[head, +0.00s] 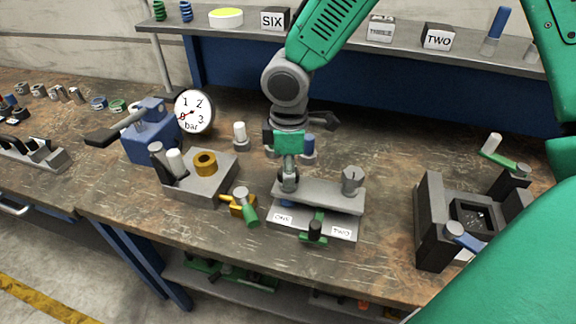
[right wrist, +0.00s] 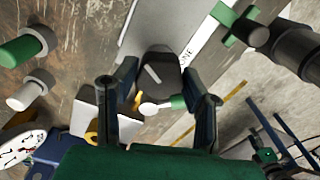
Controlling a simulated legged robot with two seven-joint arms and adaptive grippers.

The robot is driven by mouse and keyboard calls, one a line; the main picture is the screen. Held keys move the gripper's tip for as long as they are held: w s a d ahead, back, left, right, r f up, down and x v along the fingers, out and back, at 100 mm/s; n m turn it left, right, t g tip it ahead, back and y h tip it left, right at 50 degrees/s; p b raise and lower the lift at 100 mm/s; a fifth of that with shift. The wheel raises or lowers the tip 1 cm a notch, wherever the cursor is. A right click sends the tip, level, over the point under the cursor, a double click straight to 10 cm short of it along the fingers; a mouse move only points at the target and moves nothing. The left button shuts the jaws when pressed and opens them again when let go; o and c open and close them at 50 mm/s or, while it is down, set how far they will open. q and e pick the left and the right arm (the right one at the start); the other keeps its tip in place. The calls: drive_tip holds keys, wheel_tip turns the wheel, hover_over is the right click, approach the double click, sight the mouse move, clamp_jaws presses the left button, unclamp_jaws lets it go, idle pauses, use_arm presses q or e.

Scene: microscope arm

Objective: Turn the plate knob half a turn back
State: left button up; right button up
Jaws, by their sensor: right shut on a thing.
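The grey plate (head: 322,190) lies on a fixture with labels ONE (head: 283,219) and TWO (head: 341,232) on its front. My right gripper (head: 289,181) points down at the plate's left end and mostly hides the knob there. In the right wrist view, a dark knob (right wrist: 160,73) with a pale index line sits between the two fingers, and the gripper is shut on it. A second grey knob (head: 352,180) stands upright at the plate's right end. A green cross handle (head: 317,222) with a dark knob is at the front. My left gripper is out of view.
Left of the fixture are a green-and-yellow valve (head: 244,207) and a grey block (head: 205,184) with a brass ring. A pressure gauge (head: 194,112) stands behind. A dark vise-like fixture (head: 428,225) is at the right. Small posts (head: 240,136) stand behind the gripper.

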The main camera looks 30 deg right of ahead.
drive_tip(key=n+p, duration=0.2)
drive_tip(key=p, duration=0.1)
drive_tip(key=shift+w+r+n+p, duration=0.1)
drive_tip(key=shift+r+n+p, duration=0.2)
drive_tip(key=shift+n, duration=0.1)
drive_tip(key=shift+f+n+p, duration=0.1)
drive_tip(key=shift+n+p, duration=1)
drive_tip(key=shift+p, duration=0.05)
drive_tip(key=shift+f+n+p, duration=0.1)
drive_tip(key=shift+n+p, duration=0.2)
drive_tip(key=o, duration=1.2)
drive_tip(key=shift+c, duration=0.2)
drive_tip(key=shift+w+f, duration=0.1)
drive_tip(key=shift+f, duration=0.05)
drive_tip(key=shift+r, duration=0.5)
wheel_tip(320, 180, up, 11)
